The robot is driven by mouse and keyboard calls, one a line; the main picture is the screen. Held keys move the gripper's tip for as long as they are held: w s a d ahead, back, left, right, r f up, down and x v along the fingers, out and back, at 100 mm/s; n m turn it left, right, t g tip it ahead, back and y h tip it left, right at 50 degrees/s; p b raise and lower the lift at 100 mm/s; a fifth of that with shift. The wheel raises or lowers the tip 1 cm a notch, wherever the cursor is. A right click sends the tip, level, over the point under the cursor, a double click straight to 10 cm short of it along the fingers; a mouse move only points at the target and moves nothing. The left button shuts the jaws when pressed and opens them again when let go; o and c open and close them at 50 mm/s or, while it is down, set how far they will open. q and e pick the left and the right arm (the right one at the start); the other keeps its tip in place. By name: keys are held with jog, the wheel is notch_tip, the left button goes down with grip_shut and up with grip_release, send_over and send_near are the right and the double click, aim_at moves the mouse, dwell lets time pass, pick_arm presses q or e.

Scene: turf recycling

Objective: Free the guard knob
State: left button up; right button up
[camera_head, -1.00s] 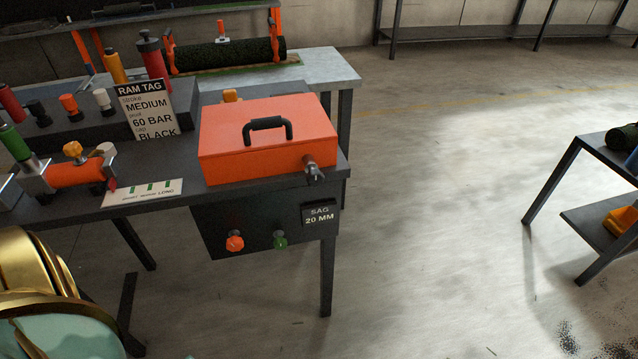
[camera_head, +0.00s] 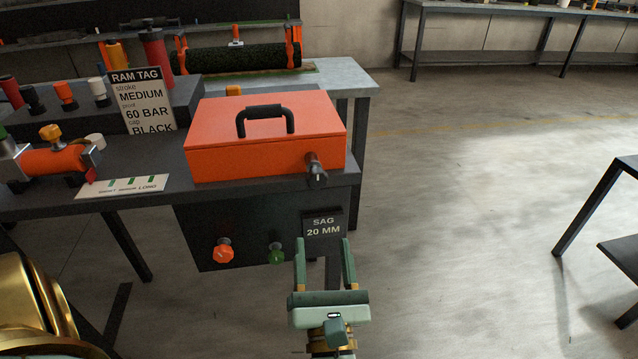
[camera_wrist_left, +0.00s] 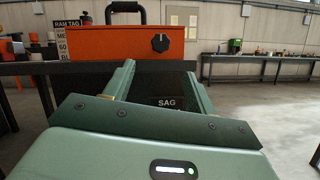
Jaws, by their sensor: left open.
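The orange guard box (camera_head: 235,150) with a black top handle sits shut on the dark bench. The dark guard knob (camera_head: 317,175) sticks out from the lower right of its front face. In the left wrist view the knob (camera_wrist_left: 160,43) shows nearly face-on as a black lobed disc with a pale mark. My left gripper (camera_head: 323,246) is open and empty, in front of the bench and below the knob, pointing toward the bench. In the left wrist view its fingers (camera_wrist_left: 159,72) are spread, with the knob above and between their tips, apart from them. My right gripper is out of view.
Below the bench top, a dark panel (camera_head: 195,232) carries an orange knob (camera_head: 224,252), a green knob (camera_head: 276,254) and a SAG 20 MM sign (camera_head: 323,227). An orange cylinder (camera_head: 55,161) and a RAM TAG card (camera_head: 143,103) are left. Open floor lies right.

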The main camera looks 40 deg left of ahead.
aim_at(317, 184)
pick_arm(q)
jog(key=b+x, duration=0.1)
jog(key=x, duration=1.3)
jog(key=shift+c, duration=0.4)
jog(key=c, duration=0.9)
